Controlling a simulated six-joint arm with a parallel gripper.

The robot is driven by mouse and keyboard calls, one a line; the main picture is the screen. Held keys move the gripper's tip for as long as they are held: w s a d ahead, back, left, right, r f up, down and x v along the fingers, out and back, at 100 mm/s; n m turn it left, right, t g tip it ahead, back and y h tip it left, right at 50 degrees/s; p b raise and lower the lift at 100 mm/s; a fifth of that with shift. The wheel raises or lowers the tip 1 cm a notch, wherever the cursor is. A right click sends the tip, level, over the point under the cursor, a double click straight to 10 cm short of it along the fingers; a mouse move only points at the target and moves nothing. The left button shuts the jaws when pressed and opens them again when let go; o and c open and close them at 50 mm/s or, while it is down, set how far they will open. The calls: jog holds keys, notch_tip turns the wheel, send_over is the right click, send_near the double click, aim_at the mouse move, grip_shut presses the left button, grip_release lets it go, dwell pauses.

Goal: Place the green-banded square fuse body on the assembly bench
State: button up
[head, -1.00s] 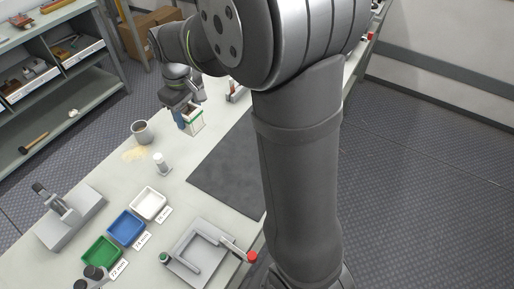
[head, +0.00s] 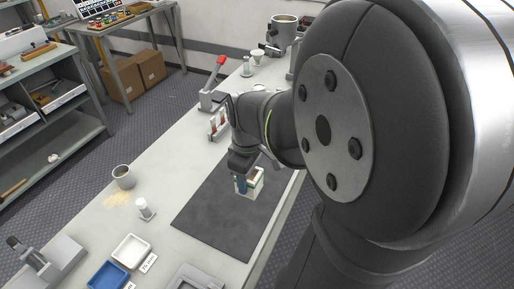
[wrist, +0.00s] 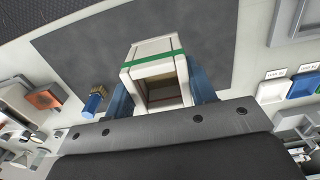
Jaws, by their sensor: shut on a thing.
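The green-banded square fuse body (head: 254,182) is a white, open-topped square block with a green band. In the wrist view the fuse body (wrist: 155,62) shows its hollow inside, between two blue fingers. My gripper (head: 242,183) is shut on it, one finger on each side, over the dark mat (head: 222,214) on the assembly bench (head: 165,172). I cannot tell whether its base touches the mat.
A grey cup (head: 123,177) with spilled tan grains and a small white cylinder (head: 144,209) stand left of the mat. White (head: 131,250) and blue (head: 106,276) trays lie nearer. A red-handled press (head: 213,90) stands behind. The mat's near part is clear.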

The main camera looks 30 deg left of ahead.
jog(key=s+a+f, duration=0.1)
jog(key=a+f, duration=0.1)
jog(key=a, duration=0.1)
jog(key=s+a+f, duration=0.1)
jog(key=a, duration=0.2)
jog(key=s+a+f, duration=0.1)
jog(key=a+f, duration=0.1)
jog(key=a, duration=0.1)
jog(key=shift+s+f, duration=0.3)
jog(key=shift+f, duration=2.05)
jog(key=shift+f, duration=0.15)
jog(key=o, duration=1.2)
notch_tip(320, 180, up, 12)
jog(key=shift+r, duration=0.15)
